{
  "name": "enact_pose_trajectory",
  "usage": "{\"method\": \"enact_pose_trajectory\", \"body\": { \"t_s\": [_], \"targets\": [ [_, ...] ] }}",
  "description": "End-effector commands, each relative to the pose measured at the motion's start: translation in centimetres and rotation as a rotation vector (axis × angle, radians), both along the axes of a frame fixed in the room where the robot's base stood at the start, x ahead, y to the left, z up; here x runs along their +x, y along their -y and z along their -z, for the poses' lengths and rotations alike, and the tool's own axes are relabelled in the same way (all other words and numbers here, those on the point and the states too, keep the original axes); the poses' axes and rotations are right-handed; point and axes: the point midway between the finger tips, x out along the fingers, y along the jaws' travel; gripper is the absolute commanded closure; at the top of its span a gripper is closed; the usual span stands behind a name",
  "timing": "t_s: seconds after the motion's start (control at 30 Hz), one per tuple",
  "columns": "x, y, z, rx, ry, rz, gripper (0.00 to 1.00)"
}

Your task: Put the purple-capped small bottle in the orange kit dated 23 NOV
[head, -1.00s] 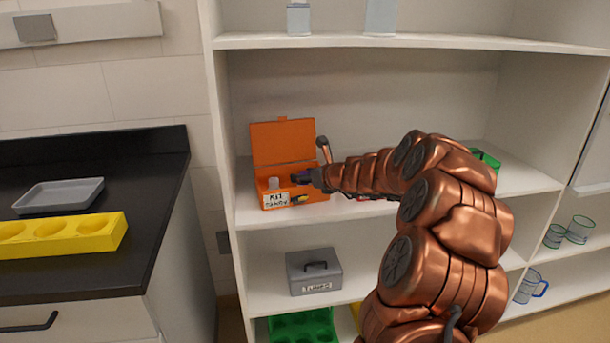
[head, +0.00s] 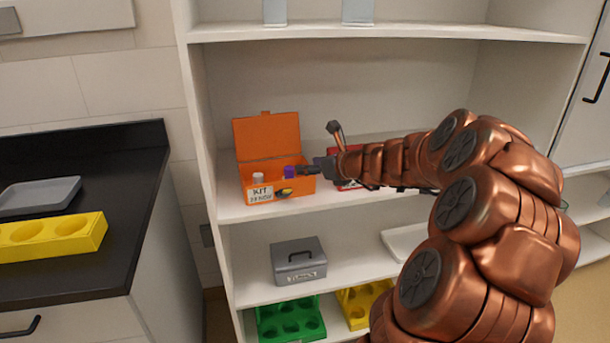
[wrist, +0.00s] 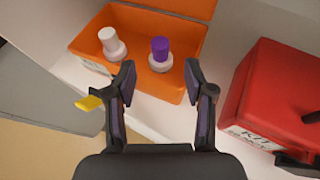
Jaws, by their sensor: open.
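The orange kit (head: 265,137) stands on the shelf with its lid open, and its label reads KIT 23 NOV. The purple-capped small bottle (wrist: 160,50) stands upright inside the kit, and its cap also shows in the head view (head: 289,172). A white-capped bottle (wrist: 111,43) stands to its left in the kit. My gripper (wrist: 160,77) is open and empty, its fingertips at the near side of the kit, just short of the purple-capped bottle and apart from it. The kit's wall (wrist: 150,90) lies between the fingers in the wrist view.
A red kit (wrist: 285,95) stands close on the right, its label partly hidden. A yellow latch (wrist: 88,102) sticks out from the orange kit's front. A grey box (head: 299,262) is on the shelf below, with green (head: 290,322) and yellow racks lower down.

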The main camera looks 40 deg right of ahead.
Motion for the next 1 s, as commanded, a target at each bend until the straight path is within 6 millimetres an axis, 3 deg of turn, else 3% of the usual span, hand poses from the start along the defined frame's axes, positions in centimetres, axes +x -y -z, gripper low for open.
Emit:
{"method": "enact_pose_trajectory", "body": {
  "t_s": [0.23, 0.33, 0.47, 0.57, 0.67, 0.8, 0.9, 1.0],
  "targets": [
    [-0.2, 0.0, -0.1, -0.002, 0.0, -0.001, 0.47],
    [0.0, -1.5, -0.2, -0.033, -0.004, -0.045, 0.47],
    [0.2, -7.4, -0.3, -0.161, -0.016, -0.225, 0.47],
    [-0.7, -14.6, 0.1, -0.323, -0.027, -0.459, 0.47],
    [-3.3, -22.2, 1.3, -0.508, -0.028, -0.739, 0.47],
    [-9.9, -31.0, 3.9, -0.787, -0.012, -1.181, 0.47],
    [-15.9, -34.8, 6.1, -0.967, 0.009, -1.501, 0.47],
    [-22.3, -36.2, 8.2, -1.124, 0.032, -1.821, 0.47]
  ]
}}
